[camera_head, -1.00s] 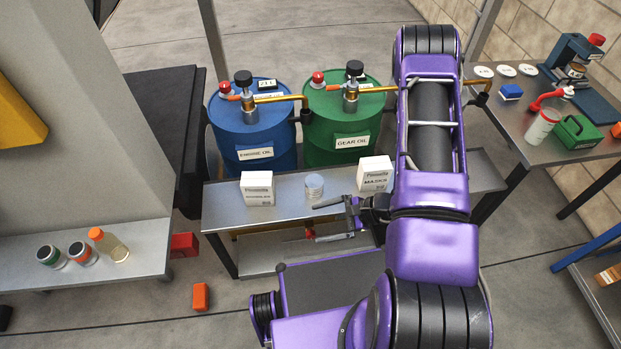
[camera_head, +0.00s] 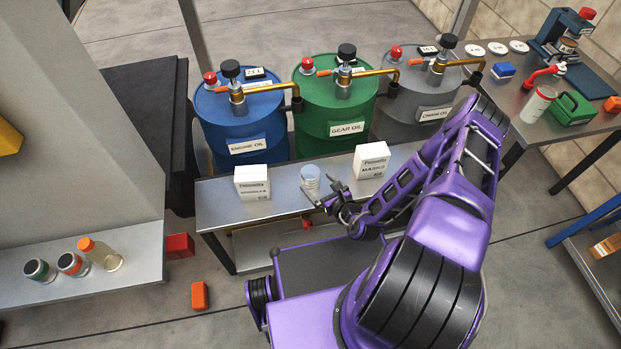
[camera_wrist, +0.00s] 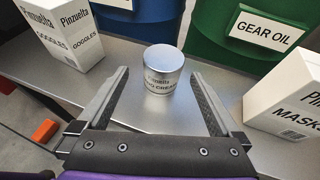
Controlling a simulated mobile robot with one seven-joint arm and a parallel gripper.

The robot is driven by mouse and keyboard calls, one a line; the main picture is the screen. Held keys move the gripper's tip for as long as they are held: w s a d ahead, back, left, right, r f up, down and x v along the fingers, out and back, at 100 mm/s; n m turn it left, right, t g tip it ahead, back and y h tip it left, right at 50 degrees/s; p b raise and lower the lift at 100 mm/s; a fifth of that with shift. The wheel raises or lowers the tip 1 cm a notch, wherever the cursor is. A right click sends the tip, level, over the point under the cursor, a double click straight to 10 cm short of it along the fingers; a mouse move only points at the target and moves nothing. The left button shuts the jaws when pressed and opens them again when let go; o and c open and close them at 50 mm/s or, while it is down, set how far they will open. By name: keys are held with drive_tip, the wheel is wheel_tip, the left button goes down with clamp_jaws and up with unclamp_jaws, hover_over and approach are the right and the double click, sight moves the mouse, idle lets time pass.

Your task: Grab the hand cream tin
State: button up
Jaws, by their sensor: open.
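The hand cream tin (camera_wrist: 163,72) is a small silvery round tin with a pale label that reads in part "cream". It stands upright on the grey metal shelf between two white boxes, and it also shows in the head view (camera_head: 310,177). My gripper (camera_wrist: 162,82) is open, with one finger to each side of the tin in the wrist view. The tin stands around and just beyond the fingertips, and I cannot tell whether either finger touches it. In the head view my gripper (camera_head: 320,195) is at the tin's near right side.
A white goggles box (camera_head: 252,182) stands left of the tin and a white masks box (camera_head: 371,160) stands right. Blue (camera_head: 240,125), green (camera_head: 335,110) and grey (camera_head: 415,105) oil drums stand behind the shelf (camera_head: 215,205). The shelf is bare between the boxes and the tin.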

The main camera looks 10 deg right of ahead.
sight(306, 170)
drive_tip(key=b+x, duration=0.1)
drive_tip(key=x, duration=0.8)
drive_tip(key=shift+w+d+b, duration=0.2)
drive_tip(key=shift+b, duration=0.2)
drive_tip(key=shift+r, duration=0.1)
drive_tip(key=c, duration=1.4)
